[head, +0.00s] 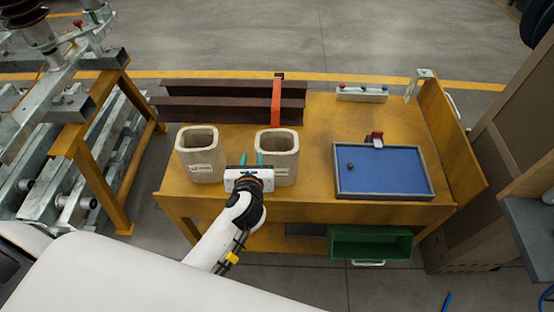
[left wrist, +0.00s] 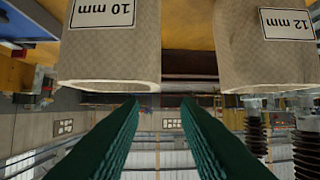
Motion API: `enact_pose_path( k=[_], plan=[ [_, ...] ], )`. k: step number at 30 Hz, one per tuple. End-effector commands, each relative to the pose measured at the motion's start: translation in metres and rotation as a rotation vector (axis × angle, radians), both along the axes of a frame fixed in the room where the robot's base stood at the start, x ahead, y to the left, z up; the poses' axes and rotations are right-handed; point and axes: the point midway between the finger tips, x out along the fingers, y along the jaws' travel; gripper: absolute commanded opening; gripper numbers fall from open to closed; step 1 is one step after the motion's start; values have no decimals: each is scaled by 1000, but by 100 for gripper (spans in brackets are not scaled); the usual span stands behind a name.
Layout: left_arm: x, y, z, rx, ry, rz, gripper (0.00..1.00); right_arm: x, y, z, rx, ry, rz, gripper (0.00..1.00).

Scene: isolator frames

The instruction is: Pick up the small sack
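Two beige, open-topped sacks stand upright on the yellow workbench: a left sack (head: 201,157) and a right sack (head: 284,166). They look about the same size, so I cannot tell which is the small one. In the upside-down left wrist view, one sack (left wrist: 105,50) is labelled 10 mm and the other (left wrist: 265,52) 12 mm. My left gripper (head: 251,159) is at the front left edge of the right sack. Its green fingers (left wrist: 160,105) are apart with nothing between them. My right gripper is not in view.
Dark red steel beams (head: 225,110) lie behind the sacks, with an orange upright piece (head: 276,102) across them. A blue-lined tray (head: 385,175) is on the right of the bench (head: 315,130). A green bin (head: 370,243) is below. A metal frame (head: 85,135) stands left.

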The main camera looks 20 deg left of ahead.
Motion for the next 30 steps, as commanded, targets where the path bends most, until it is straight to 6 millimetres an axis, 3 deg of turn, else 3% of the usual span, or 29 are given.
enact_pose_path(
  k=[4, 11, 21, 30],
  plan=[
    [23, 8, -9, 4, -1, 1, 29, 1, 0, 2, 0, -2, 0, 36],
    [36, 13, -16, 5, 1, 0, 29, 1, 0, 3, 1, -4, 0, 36],
    [74, 22, -35, 5, 0, 0, 29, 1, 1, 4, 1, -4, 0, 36],
    [77, 23, -38, 4, 0, 1, 29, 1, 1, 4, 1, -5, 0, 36]
  ],
)
